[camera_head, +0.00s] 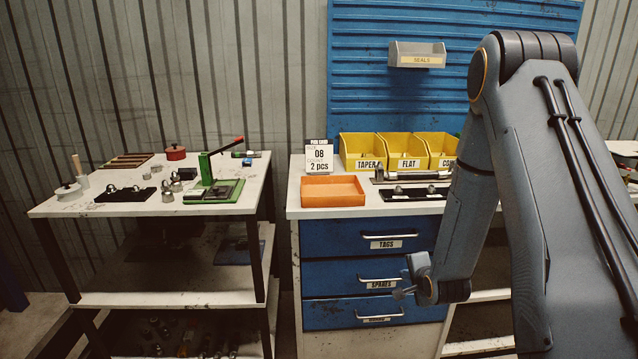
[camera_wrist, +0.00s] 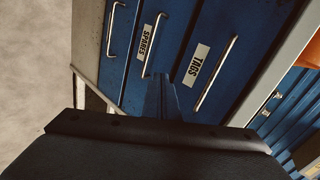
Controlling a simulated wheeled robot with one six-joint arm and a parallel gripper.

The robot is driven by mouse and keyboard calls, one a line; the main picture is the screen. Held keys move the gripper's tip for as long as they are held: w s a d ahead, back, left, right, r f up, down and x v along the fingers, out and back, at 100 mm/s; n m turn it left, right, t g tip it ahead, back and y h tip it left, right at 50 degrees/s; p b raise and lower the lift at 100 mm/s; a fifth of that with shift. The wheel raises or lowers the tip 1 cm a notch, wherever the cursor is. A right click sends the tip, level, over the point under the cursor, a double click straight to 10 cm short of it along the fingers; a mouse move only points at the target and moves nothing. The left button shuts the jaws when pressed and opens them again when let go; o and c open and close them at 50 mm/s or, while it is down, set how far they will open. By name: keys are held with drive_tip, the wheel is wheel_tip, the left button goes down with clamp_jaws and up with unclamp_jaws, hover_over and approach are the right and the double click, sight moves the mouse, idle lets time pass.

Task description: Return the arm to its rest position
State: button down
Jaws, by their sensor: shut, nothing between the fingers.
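My arm fills the right side of the head view, folded with its forearm hanging down. My gripper (camera_head: 403,293) is in front of the blue drawers, at about the height of the SPARES drawer (camera_head: 350,278). Its fingers are shut with nothing between them, and no contact with the drawers can be made out. In the wrist view the shut gripper (camera_wrist: 165,82) points toward the drawer fronts. The TAGS drawer (camera_wrist: 235,45) and the SPARES drawer handle (camera_wrist: 153,45) lie beyond it.
An orange tray (camera_head: 333,191), yellow bins (camera_head: 362,147) and a sign (camera_head: 319,158) stand on the drawer bench. A grey SEALS bin (camera_head: 417,54) hangs on the blue panel. The left table (camera_head: 75,207) holds a green hand press (camera_head: 213,190). A gap separates table and bench.

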drive_tip(key=s+a+r+n+g, duration=0.3)
drive_tip(key=s+r+n, duration=0.2)
drive_tip(key=s, duration=0.5)
drive_tip(key=s+a+r+n+g, duration=0.4)
drive_tip(key=s+n, duration=0.1)
drive_tip(key=s, duration=0.6)
drive_tip(key=s+a+r+n+g, duration=0.3)
drive_tip(key=s+r+n, duration=0.2)
drive_tip(key=s, duration=0.5)
drive_tip(key=shift+s+a+r+n+g, duration=0.25)
drive_tip(key=shift+r+n+g, duration=0.15)
drive_tip(key=shift+n, duration=0.1)
